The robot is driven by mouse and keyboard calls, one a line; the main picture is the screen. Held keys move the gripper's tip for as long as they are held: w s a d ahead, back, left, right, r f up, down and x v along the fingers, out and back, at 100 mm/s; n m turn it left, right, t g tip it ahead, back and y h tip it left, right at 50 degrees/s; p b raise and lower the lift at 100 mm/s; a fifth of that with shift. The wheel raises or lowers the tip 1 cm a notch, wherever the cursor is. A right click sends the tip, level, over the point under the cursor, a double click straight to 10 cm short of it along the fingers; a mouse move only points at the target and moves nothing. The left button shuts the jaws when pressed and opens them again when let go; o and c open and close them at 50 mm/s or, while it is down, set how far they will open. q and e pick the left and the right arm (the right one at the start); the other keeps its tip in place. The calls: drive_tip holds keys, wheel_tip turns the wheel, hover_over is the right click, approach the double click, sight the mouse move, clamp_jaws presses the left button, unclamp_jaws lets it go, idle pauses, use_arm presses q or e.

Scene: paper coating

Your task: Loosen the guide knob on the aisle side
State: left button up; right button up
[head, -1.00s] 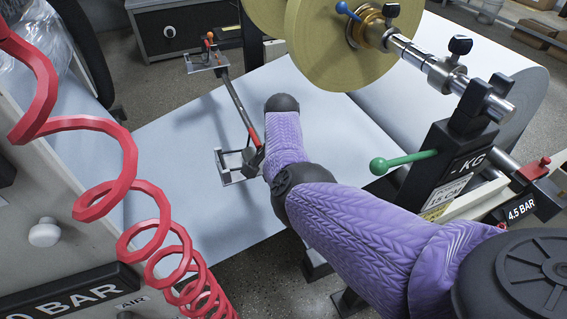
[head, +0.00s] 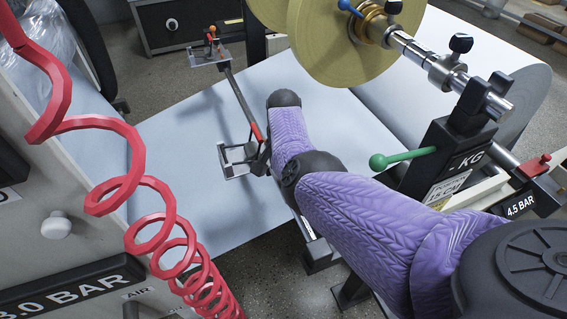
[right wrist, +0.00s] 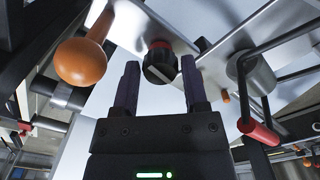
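In the right wrist view, a black knob with a red band (right wrist: 160,62) stands on a pale metal plate (right wrist: 138,22). My open right gripper (right wrist: 160,86) has one dark finger on each side of it. I cannot tell whether either finger touches the knob. In the head view, a guide bar with a red section (head: 243,103) spans the pale paper web (head: 190,135), with a metal bracket at its near end (head: 236,168). My purple right arm reaches over the web, and I cannot make out its gripper there. My left gripper is not in view.
An orange rounded handle (right wrist: 82,62) stands left of the gripper, and a grey cylinder (right wrist: 250,75) and red grip (right wrist: 258,130) stand right. In the head view, a red coiled hose (head: 115,190) hangs at left. A yellow roll (head: 345,45) and green-knobbed lever (head: 400,158) are at right.

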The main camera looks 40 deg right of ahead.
wheel_tip(320, 180, up, 9)
drive_tip(key=p, duration=0.5)
drive_tip(key=shift+r+p, duration=0.1)
drive_tip(key=shift+p, duration=0.25)
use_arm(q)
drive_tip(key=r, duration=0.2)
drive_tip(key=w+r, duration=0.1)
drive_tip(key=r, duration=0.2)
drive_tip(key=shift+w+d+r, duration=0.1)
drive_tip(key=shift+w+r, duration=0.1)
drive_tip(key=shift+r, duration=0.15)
use_arm(e)
drive_tip(key=shift+r, duration=0.35)
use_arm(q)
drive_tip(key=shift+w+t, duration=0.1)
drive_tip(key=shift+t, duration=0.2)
